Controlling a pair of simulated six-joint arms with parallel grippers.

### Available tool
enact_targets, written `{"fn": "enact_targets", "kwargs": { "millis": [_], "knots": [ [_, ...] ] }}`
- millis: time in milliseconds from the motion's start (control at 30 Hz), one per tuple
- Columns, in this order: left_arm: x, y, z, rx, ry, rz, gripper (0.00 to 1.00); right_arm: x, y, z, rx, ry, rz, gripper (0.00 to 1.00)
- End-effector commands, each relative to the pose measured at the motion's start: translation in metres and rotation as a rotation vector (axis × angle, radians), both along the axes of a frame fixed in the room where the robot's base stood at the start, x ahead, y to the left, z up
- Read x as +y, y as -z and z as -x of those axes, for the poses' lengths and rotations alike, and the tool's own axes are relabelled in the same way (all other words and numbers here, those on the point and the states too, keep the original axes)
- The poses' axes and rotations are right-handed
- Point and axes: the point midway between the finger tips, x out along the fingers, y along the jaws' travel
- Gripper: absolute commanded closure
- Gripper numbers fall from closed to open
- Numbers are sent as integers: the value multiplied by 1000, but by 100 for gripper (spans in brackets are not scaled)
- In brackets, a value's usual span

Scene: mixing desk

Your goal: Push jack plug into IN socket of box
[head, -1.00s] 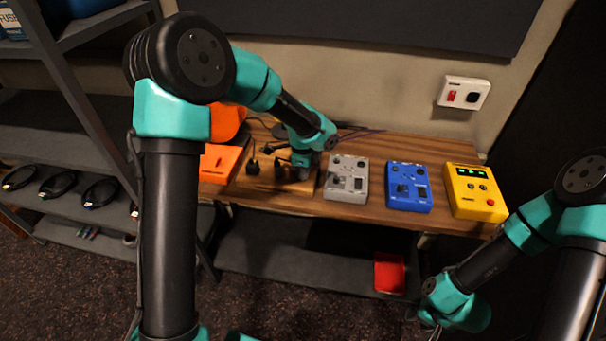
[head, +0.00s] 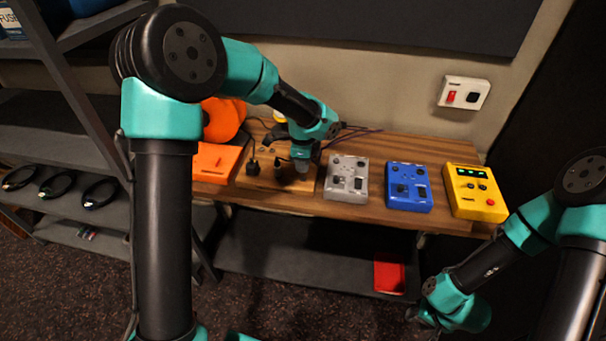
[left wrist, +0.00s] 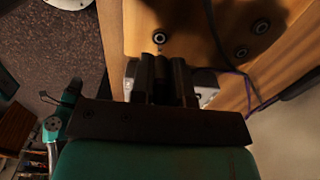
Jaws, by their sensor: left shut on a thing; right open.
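My left gripper (head: 301,170) is over the wooden board on the bench, just left of the grey box (head: 346,178). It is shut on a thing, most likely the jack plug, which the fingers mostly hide. In the left wrist view its dark fingers (left wrist: 160,72) are close together, with a grey box (left wrist: 204,84) partly showing behind them. The grey box and a blue box (head: 409,186) lie flat on the bench, apart from the gripper. I cannot read any IN label. My right gripper (head: 428,317) is open, low at the right, away from the bench.
A wooden board (head: 262,184) with a black plug (head: 253,166) standing on it is left of the grey box. It shows round holes in the left wrist view. An orange box (head: 215,163) is further left, a yellow box (head: 474,192) at the right. Thin cables run behind.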

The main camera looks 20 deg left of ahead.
Motion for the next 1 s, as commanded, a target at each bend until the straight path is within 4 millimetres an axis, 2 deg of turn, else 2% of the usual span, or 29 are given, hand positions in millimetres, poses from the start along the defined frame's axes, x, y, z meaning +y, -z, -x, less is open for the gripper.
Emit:
{"fn": "enact_targets", "kwargs": {
  "millis": [600,1000],
  "knots": [
    [0,-19,0,-1,1,0,100,0,0,0,0,0,0,57],
    [1,-20,0,0,-1,1,100,0,0,0,0,0,0,57]
  ]
}}
